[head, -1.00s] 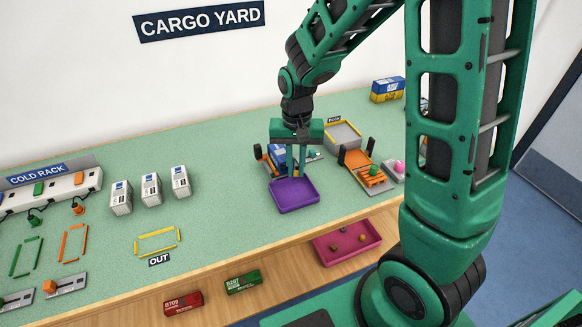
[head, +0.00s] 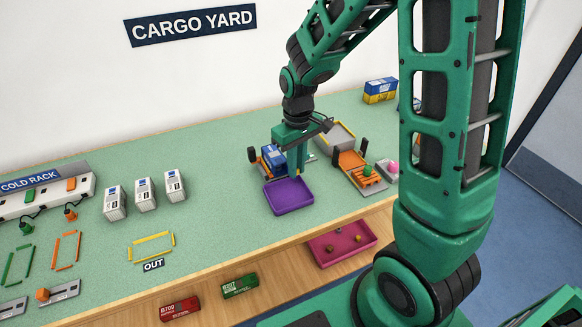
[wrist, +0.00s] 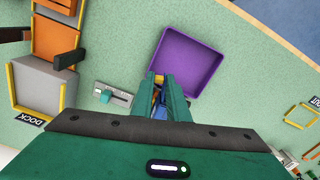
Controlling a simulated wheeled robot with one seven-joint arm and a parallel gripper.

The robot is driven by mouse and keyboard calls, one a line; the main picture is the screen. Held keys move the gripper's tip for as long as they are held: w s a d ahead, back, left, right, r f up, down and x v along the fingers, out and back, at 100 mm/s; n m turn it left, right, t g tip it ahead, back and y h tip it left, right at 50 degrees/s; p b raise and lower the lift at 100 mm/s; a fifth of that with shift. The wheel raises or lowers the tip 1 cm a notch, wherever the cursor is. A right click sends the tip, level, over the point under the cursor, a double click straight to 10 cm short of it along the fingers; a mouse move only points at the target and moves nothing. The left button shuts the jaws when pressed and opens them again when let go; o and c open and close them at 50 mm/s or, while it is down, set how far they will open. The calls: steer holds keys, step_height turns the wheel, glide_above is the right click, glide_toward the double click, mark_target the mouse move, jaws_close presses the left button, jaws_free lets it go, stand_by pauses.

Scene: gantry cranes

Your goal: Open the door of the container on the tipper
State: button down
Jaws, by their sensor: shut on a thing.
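The blue container (head: 271,156) sits on the tipper (head: 254,159), behind the purple tray (head: 289,195). My gripper (head: 296,172) points down at the container's right front end, close behind the tray. Its fingers are shut on the container's door; they and the wrist hide the door, so its angle cannot be told. In the wrist view, my gripper (wrist: 168,82) reaches the near edge of the purple tray (wrist: 188,62). A bit of the blue container (wrist: 160,108) shows between the fingers.
A small lever panel (wrist: 114,93) is beside the gripper in the wrist view. A pink tray (head: 340,242) is below the bench edge.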

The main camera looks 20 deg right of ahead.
steer(key=shift+w+d+n, duration=0.15)
steer(key=shift+n, duration=0.15)
stand_by(0.4)
steer(key=c, duration=1.8)
jaws_free()
steer(key=shift+o, duration=0.2)
steer(key=shift+r, duration=0.1)
step_height(320, 180, up, 11)
steer(key=shift+f, duration=0.2)
